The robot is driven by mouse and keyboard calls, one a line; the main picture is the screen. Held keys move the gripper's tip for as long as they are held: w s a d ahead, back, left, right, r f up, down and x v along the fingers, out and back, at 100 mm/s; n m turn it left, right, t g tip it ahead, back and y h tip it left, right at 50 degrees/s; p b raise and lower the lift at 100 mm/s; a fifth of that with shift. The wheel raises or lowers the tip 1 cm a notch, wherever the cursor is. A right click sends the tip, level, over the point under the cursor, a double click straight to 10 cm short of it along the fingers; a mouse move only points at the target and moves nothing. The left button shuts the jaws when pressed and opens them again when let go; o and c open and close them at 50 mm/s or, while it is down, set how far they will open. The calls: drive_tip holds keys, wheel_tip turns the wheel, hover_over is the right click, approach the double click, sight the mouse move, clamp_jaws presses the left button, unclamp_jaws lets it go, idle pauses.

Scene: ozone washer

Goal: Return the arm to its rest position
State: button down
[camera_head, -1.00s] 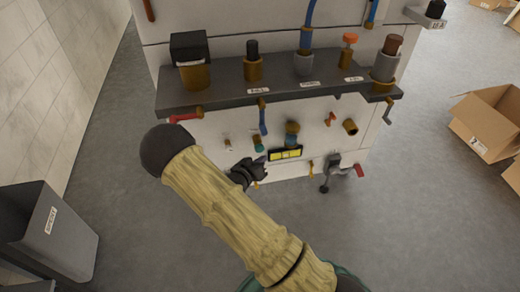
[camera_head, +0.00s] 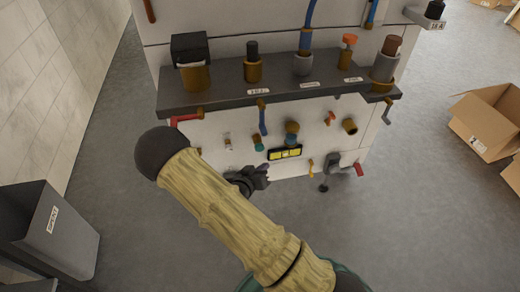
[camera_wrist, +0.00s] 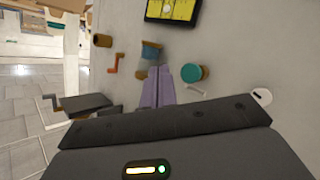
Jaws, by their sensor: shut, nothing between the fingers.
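My arm, wood-textured with a dark round joint, reaches across the lower middle of the head view. My gripper (camera_head: 262,172) is a small dark shape just beyond the arm, in front of the white washer panel (camera_head: 215,155) and below the yellow display (camera_head: 285,153). In the wrist view my gripper (camera_wrist: 165,76) shows as two purple fingers side by side, shut and empty. Behind them is the panel, with a teal-capped knob (camera_wrist: 194,73) to their right and the yellow display (camera_wrist: 172,10) above. I cannot tell the exact gap between fingertips and panel.
A dark shelf (camera_head: 225,92) with several valves and fittings juts from the washer above my gripper. A grey crank with a red handle (camera_head: 358,169) sticks out at right. A grey bin (camera_head: 75,240) stands left, an open cardboard box (camera_head: 490,115) right. Grey floor is clear between.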

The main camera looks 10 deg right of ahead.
idle(0.3)
drive_tip(key=s+d+r+n+g+y, duration=0.1)
drive_tip(key=s+r+n+g+y, duration=0.2)
drive_tip(key=s+r+g+y, duration=1.1)
drive_tip(key=s+r+t+h+p, duration=0.2)
drive_tip(key=r+t+p, duration=0.1)
drive_tip(key=r+p, duration=1.8)
drive_tip(key=s+r+t+h+p, duration=0.2)
drive_tip(key=r+t+p, duration=0.1)
drive_tip(key=r+p, duration=1.8)
drive_tip(key=v, duration=0.3)
drive_tip(key=shift+r, duration=0.25)
drive_tip(key=shift+d, duration=0.1)
idle(0.5)
